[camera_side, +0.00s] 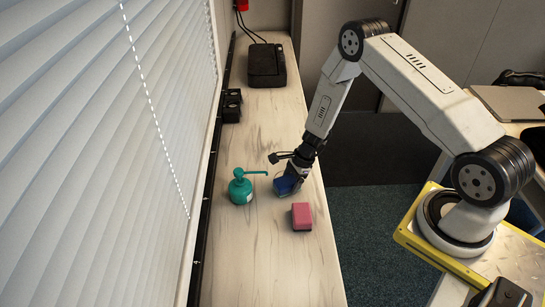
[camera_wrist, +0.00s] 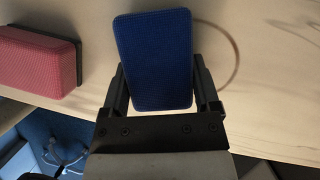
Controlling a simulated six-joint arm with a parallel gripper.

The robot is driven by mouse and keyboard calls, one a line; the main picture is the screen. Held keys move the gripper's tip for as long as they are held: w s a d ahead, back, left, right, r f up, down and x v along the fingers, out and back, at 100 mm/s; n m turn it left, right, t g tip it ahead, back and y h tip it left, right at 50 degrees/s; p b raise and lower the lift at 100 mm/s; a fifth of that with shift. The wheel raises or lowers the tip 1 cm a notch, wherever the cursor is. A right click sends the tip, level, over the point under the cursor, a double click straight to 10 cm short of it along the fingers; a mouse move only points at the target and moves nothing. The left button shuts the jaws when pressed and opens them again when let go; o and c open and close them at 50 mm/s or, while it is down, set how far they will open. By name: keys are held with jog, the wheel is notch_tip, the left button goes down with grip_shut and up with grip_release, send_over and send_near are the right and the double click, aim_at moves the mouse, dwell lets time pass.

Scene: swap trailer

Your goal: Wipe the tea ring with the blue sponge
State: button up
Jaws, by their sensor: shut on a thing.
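The blue sponge (camera_side: 287,186) is held between the fingers of my gripper (camera_side: 291,176), over the wooden counter. In the wrist view the blue sponge (camera_wrist: 156,60) sits between both black fingers of the gripper (camera_wrist: 162,88). The tea ring (camera_wrist: 236,62) shows in the wrist view as a thin brown arc on the counter, just right of the sponge. The sponge hides the rest of it. I cannot tell whether the sponge touches the counter. The ring does not show clearly in the side view.
A pink sponge-like block (camera_side: 301,216) lies close by, and it also shows in the wrist view (camera_wrist: 36,62). A teal pump bottle (camera_side: 240,188) stands left of my gripper. A black box (camera_side: 266,66) sits at the counter's far end. The counter (camera_side: 270,262) is clear toward the front.

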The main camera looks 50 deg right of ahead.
jog(key=shift+w+d+f, duration=0.25)
jog(key=shift+w+d, duration=2.35)
jog(key=shift+d, duration=0.05)
jog(key=shift+s+a, duration=3)
jog(key=shift+w+d, duration=0.1)
jog(key=shift+w, duration=0.2)
jog(key=shift+w+d, duration=2.75)
jog(key=shift+d, duration=0.05)
jog(key=shift+s+a, duration=2.8)
jog(key=shift+a, duration=0.05)
jog(key=shift+s+a+r, duration=0.1)
jog(key=shift+r, duration=4)
